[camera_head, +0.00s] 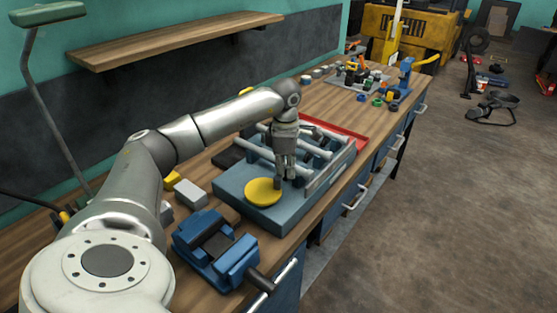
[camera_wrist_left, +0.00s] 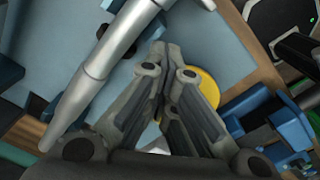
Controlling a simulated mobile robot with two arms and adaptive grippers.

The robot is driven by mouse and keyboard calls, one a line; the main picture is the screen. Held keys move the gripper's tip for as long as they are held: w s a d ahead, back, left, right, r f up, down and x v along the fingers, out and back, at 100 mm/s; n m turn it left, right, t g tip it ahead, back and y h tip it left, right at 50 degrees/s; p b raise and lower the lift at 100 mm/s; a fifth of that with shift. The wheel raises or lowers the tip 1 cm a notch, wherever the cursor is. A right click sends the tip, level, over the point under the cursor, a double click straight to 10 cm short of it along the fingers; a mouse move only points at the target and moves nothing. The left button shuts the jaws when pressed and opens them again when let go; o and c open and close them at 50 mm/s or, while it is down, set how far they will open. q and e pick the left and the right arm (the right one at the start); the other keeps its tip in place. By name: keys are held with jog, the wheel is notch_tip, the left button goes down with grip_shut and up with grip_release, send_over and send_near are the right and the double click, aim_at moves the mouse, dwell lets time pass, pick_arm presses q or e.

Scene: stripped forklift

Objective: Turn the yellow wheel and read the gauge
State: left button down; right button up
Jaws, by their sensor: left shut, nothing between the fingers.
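The yellow wheel (camera_head: 263,191) is a flat disc on the near end of a blue-grey box-like unit (camera_head: 229,189) on the workbench. A small dark knob-like piece (camera_head: 278,183) stands at the wheel's right edge. My left gripper (camera_head: 285,176) points down right above that edge, shut with nothing held; I cannot tell if it touches. In the left wrist view, its fingers (camera_wrist_left: 168,65) meet in front of the wheel (camera_wrist_left: 205,92) and partly hide it. I cannot make out a gauge. My right gripper is not in view.
A blue vise (camera_head: 215,248) stands at the bench's near edge. Pale pipes (camera_head: 310,146) lie across the unit, with a red tray (camera_head: 345,136) behind. Small parts and tools crowd the far bench (camera_head: 375,80). The floor at right is clear nearby.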

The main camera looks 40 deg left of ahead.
aim_at(277, 178)
pick_arm(q)
jog(key=shift+s+d+f, duration=0.1)
jog(key=shift+s+f, duration=0.1)
jog(key=shift+f, duration=0.25)
jog(key=shift+s+d+f, duration=0.1)
jog(key=shift+s+f, duration=0.1)
jog(key=shift+f, duration=0.25)
jog(key=shift+w+a+f+g, duration=0.2)
jog(key=shift+a+g, duration=0.05)
jog(key=shift+g, duration=0.05)
jog(key=shift+a, duration=0.1)
jog(key=shift+s+r, duration=0.2)
jog(key=shift+s, duration=0.45)
jog(key=shift+s, duration=0.1)
jog(key=shift+s, duration=0.4)
jog(key=shift+s+d, duration=0.2)
jog(key=shift+s, duration=0.25)
